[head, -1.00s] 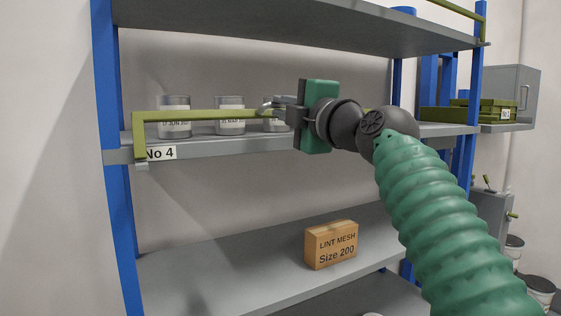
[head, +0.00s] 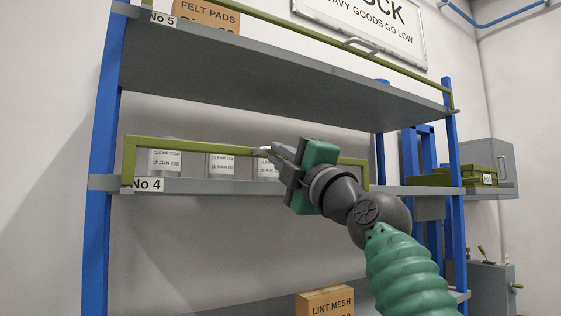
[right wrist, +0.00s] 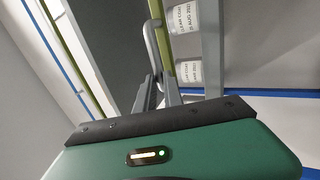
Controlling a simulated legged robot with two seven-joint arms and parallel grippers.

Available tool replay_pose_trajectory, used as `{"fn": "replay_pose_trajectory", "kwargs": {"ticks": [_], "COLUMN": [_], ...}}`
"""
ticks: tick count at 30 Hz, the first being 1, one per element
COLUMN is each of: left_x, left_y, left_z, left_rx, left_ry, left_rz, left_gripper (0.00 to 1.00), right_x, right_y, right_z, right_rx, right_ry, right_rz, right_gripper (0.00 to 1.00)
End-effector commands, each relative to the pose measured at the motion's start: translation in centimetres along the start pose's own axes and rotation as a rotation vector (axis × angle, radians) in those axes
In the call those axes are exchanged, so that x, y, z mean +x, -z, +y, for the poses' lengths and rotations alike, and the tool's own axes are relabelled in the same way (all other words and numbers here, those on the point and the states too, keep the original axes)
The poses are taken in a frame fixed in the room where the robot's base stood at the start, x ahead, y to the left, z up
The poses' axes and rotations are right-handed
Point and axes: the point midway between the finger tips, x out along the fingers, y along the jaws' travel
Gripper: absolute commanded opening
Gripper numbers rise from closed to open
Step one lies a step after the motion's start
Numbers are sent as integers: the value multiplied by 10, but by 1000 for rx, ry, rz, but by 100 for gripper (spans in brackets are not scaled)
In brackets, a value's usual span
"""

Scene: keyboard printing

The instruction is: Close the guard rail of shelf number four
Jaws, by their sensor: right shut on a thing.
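The olive guard rail (head: 210,144) of shelf four stands up along the front of the grey shelf (head: 215,187), which carries the "No 4" label (head: 148,184). Its top bar runs level above the shelf edge, with an upright at each end. My right gripper (head: 270,152) is shut on the rail's grey handle near the middle of the bar. In the right wrist view the handle (right wrist: 150,45) lies at the fingers (right wrist: 157,92), beside the olive bar (right wrist: 163,40). Labelled clear cans (head: 165,160) stand behind the rail. My left gripper is out of view.
Shelf five (head: 250,75) above has its own olive rail (head: 320,52) with a handle, and a felt pads box (head: 207,14). A lint mesh box (head: 325,302) sits below. Blue posts (head: 103,130) frame the rack. Green cases (head: 450,177) stand at the right.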

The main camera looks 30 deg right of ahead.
Motion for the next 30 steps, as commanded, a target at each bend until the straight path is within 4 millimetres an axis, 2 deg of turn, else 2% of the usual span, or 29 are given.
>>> {"fn": "replay_pose_trajectory", "kwargs": {"ticks": [1, 3, 11, 20, 23, 25, 30], "left_x": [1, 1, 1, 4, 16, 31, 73], "left_y": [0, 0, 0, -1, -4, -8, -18], "left_z": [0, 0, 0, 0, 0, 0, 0], "left_rx": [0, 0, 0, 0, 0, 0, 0], "left_ry": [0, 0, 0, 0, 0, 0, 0], "left_rz": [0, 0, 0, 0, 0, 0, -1], "left_gripper": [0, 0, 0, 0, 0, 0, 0], "right_x": [2, 2, 1, -2, -14, -30, -82], "right_y": [0, -1, 0, 0, -1, -1, -2], "right_z": [-10, -10, -7, -5, -9, -11, -14], "right_rx": [2, 2, 1, 1, 0, -1, -3], "right_ry": [19, 20, 13, 8, 7, 6, 4], "right_rz": [3, 3, 2, 1, 0, 0, -3], "right_gripper": [0, 0, 34, 34, 34, 34, 34]}}
